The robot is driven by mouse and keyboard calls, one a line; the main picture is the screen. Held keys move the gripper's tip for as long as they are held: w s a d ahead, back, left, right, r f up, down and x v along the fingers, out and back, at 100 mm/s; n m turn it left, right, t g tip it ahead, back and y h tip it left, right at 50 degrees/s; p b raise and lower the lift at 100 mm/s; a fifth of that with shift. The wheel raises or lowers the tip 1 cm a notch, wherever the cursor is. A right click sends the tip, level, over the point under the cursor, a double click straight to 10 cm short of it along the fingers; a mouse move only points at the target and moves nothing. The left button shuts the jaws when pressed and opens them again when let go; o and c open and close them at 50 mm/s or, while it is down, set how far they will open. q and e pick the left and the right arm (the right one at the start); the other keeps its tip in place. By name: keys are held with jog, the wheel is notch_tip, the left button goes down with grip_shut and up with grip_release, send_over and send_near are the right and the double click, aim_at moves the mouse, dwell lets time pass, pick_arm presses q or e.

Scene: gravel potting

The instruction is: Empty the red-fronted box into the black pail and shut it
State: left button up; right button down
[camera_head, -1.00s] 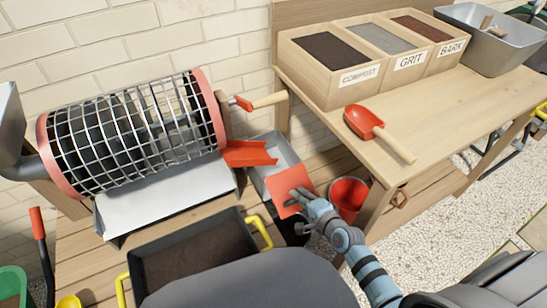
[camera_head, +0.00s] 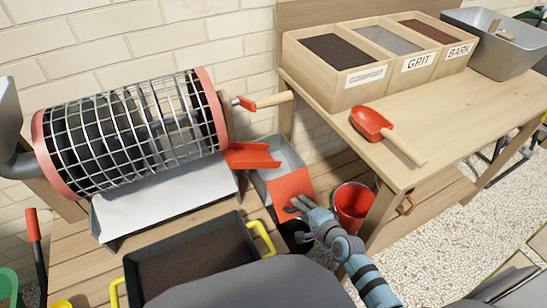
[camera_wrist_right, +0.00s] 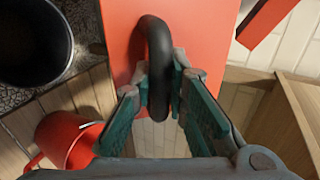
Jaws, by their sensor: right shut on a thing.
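The red-fronted box is a grey metal bin (camera_head: 287,152) with a flat red front (camera_head: 291,188), beneath the red chute of the drum sieve. The part of its inside that I see looks bare grey; the rest is hidden. My right gripper (camera_head: 298,207) is at the red front. In the right wrist view, its fingers (camera_wrist_right: 161,88) are closed around the black curved handle (camera_wrist_right: 157,40) on the red front (camera_wrist_right: 120,40). The black pail (camera_wrist_right: 30,42) stands beside the box, at upper left there; in the head view it is mostly hidden behind my gripper. My left gripper is not in view.
A red bucket (camera_head: 352,205) stands right of my right gripper. A black tray of dark soil with yellow handles (camera_head: 262,238) lies in front of the drum sieve (camera_head: 130,135). The potting bench (camera_head: 455,110) at right holds labelled bins and a red scoop (camera_head: 371,123).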

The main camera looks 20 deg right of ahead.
aim_at(298, 212)
jog(key=shift+w+a+f+b, duration=0.1)
jog(key=shift+w+f+b, duration=0.1)
jog(key=shift+f+b, duration=0.35)
jog(key=shift+w+a+f+b, duration=0.15)
jog(key=shift+f+b, duration=0.25)
jog(key=shift+f, duration=0.35)
jog(key=shift+w+f+b, duration=0.2)
jog(key=shift+f+b, duration=0.25)
jog(key=shift+f, duration=0.3)
jog(key=shift+w+a+f+b, duration=0.1)
jog(key=shift+w+f+b, duration=0.55)
jog(key=shift+w+b, duration=0.15)
jog(key=shift+w+f+b, duration=0.3)
jog(key=shift+w+b, duration=0.15)
jog(key=shift+w+a+f+b, duration=0.1)
jog(key=shift+w+f+b, duration=0.1)
jog(key=shift+w+b, duration=0.1)
jog(key=c, duration=1.2)
grip_release()
jog(key=shift+w, duration=0.15)
jog(key=shift+w+r, duration=0.1)
jog(key=shift+r, duration=0.05)
